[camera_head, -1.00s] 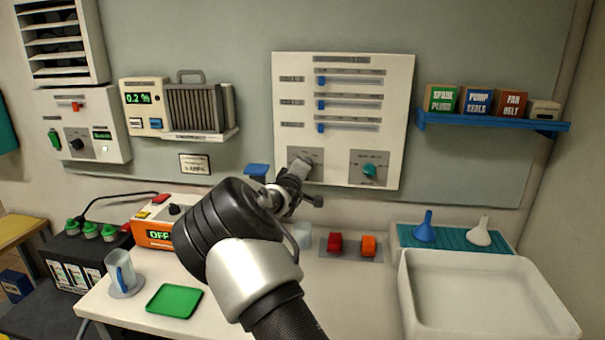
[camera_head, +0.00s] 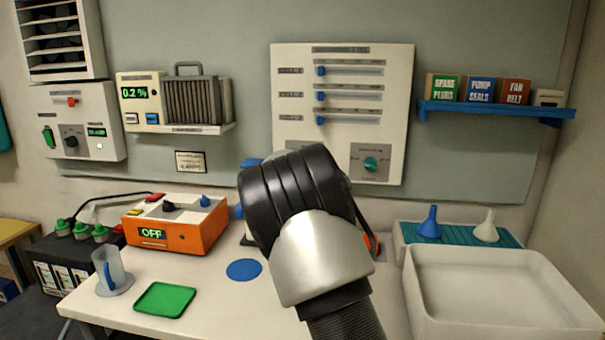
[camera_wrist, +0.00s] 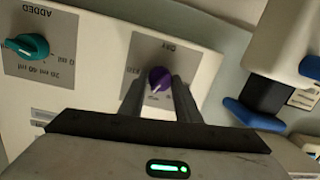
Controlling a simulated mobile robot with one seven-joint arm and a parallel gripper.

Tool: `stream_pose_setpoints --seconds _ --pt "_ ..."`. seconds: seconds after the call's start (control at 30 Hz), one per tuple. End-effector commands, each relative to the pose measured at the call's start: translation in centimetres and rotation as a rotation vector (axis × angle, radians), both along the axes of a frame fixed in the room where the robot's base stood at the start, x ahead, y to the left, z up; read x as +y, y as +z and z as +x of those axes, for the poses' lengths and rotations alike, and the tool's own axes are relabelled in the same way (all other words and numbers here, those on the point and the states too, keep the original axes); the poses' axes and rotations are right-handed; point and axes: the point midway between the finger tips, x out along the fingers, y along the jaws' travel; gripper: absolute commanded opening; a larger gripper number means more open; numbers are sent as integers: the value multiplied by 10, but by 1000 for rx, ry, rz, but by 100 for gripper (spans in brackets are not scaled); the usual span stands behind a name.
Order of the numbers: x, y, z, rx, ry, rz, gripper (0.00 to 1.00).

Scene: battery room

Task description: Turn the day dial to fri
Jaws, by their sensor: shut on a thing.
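The day dial (camera_wrist: 160,79) is a small purple knob on a grey plate marked DAY, upside down in the wrist view. My gripper (camera_wrist: 160,87) has one finger on each side of the knob and is shut on it. A pale pointer mark on the knob points down and slightly left in that view. The small day words around it are partly covered by the fingers and hard to read. In the head view, my arm hides the dial and my gripper. The white wall panel (camera_head: 400,110) carries the dial.
A teal dial (camera_head: 371,164) sits right of the day dial, with several blue sliders above. An orange box (camera_head: 185,237) reading OFF, a green tray (camera_head: 165,300) and a white basin (camera_head: 415,290) stand below. A blue bracket-like part (camera_wrist: 250,115) is near my gripper in the wrist view.

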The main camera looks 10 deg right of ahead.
Motion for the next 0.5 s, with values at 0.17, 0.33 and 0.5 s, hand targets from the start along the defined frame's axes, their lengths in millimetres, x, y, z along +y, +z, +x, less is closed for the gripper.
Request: stream_pose_setpoints --seconds 0.17,0.33,0.5 --pt "-1 -5 0 -54 0 160 8" --pt "-2 -6 0 -103 0 313 8" --pt "-1 -7 0 -152 1 467 8"
